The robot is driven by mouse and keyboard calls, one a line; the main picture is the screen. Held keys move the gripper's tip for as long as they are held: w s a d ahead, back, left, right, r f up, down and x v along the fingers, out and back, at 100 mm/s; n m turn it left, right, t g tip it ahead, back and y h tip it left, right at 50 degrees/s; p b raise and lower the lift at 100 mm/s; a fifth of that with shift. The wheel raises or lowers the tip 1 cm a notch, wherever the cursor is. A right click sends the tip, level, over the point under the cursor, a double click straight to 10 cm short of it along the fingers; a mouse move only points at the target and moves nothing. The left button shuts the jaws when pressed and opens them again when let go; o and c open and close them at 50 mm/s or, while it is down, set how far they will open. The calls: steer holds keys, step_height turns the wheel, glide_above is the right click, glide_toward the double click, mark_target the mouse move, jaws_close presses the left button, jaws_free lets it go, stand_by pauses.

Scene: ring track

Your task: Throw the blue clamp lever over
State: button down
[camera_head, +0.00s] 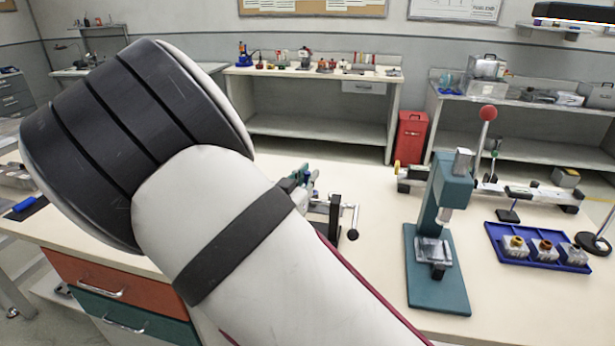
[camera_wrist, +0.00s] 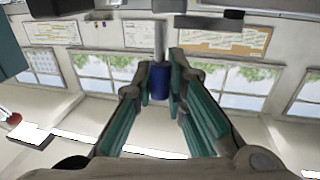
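In the wrist view, the blue grip (camera_wrist: 160,82) of the clamp lever sits between the tips of my gripper (camera_wrist: 161,72). A teal-padded finger lies against each side of it. A grey rod (camera_wrist: 160,40) runs from the grip to the dark clamp parts at the picture's top edge. In the head view, my arm covers much of the bench and hides the blue grip. Small teal parts of my gripper (camera_head: 305,180) show beyond the arm, beside a dark clamp fixture (camera_head: 334,215) with a ball-ended handle.
A teal press (camera_head: 437,240) with a red-knobbed lever stands right of the fixture. A blue tray (camera_head: 508,248) with small metal blocks lies farther right. A rail assembly (camera_head: 515,191) runs behind them. The bench (camera_head: 520,305) is clear at front right.

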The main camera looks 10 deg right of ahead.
steer(key=shift+d+m, duration=0.15)
steer(key=shift+m, duration=0.15)
steer(key=shift+s+d+m, duration=0.2)
steer(key=shift+d+m, duration=0.25)
steer(key=shift+m, duration=0.45)
steer(key=m, duration=0.1)
steer(key=d+m, duration=0.1)
steer(key=shift+s+f+m+g+y, duration=0.15)
steer(key=shift+f+m+g+y, duration=0.15)
steer(key=shift+y, duration=0.1)
steer(key=m, duration=0.1)
steer(key=d+f+m+b, duration=0.1)
steer(key=m, duration=0.1)
steer(key=shift+s+y, duration=0.2)
steer(key=shift+y, duration=0.2)
steer(key=shift+s+d+f+m+b, duration=0.1)
steer(key=shift+d+f+m+b, duration=0.1)
steer(key=shift+m+b, duration=0.4)
steer(key=shift+s+d+f+m+b, duration=0.1)
steer(key=shift+f+m+b, duration=0.05)
steer(key=shift+m+b, duration=0.4)
steer(key=shift+y, duration=0.3)
steer(key=c, duration=1.6)
jaws_free()
steer(key=v, duration=0.8)
